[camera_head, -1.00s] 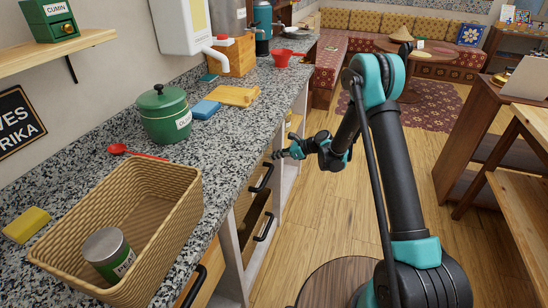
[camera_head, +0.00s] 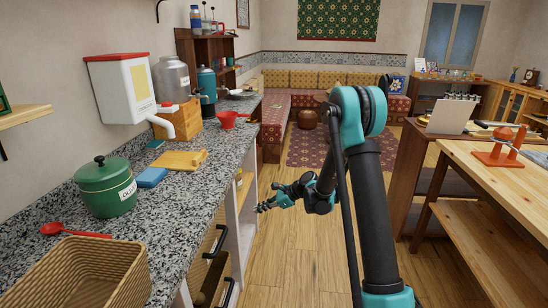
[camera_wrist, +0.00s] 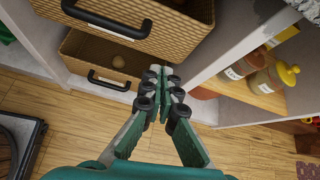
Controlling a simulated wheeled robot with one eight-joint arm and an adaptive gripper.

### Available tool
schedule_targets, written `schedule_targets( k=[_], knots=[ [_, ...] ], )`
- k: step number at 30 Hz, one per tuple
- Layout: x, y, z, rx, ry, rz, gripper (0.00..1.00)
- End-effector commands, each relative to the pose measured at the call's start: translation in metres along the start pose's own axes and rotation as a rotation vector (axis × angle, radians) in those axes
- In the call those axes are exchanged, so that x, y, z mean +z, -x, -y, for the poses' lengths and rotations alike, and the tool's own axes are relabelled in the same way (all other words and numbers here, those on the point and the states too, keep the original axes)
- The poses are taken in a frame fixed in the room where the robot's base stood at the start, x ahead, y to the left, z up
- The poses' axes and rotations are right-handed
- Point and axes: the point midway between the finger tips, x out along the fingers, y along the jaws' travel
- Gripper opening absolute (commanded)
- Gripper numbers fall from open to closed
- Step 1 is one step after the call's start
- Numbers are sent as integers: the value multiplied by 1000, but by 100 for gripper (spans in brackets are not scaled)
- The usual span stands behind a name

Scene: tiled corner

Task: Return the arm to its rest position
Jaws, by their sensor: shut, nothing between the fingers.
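My gripper (camera_head: 267,205) hangs over the wooden floor, just right of the counter's front side, at the end of my bent arm. In the wrist view my gripper (camera_wrist: 160,75) shows its two green fingers with dark joints meeting at the tips. It is shut with nothing between the fingers. The fingertips point toward the shelves and wicker drawers under the counter. I cannot tell the exact gap between the tips and the drawers.
A granite counter (camera_head: 170,222) runs along the left with a wicker basket (camera_head: 110,262), a green pot (camera_head: 105,190) and a red spoon (camera_head: 70,232). Wicker drawers (camera_wrist: 180,28) with black handles and jars (camera_wrist: 262,80) sit below. A wooden table (camera_head: 500,185) stands right; floor between is clear.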

Motion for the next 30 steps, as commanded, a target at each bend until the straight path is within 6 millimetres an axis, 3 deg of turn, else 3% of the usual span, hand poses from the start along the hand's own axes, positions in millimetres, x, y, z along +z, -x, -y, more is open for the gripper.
schedule_targets(
  k=[3, 14, 21, 30],
  knots=[
    [2, 36, -16, -19, 151, -88, 0],
    [-11, 138, -84, 17, 629, -378, 0],
    [-30, 198, -144, 121, 936, -567, 0],
    [-66, 262, -227, 344, 1292, -777, 0]
  ],
)
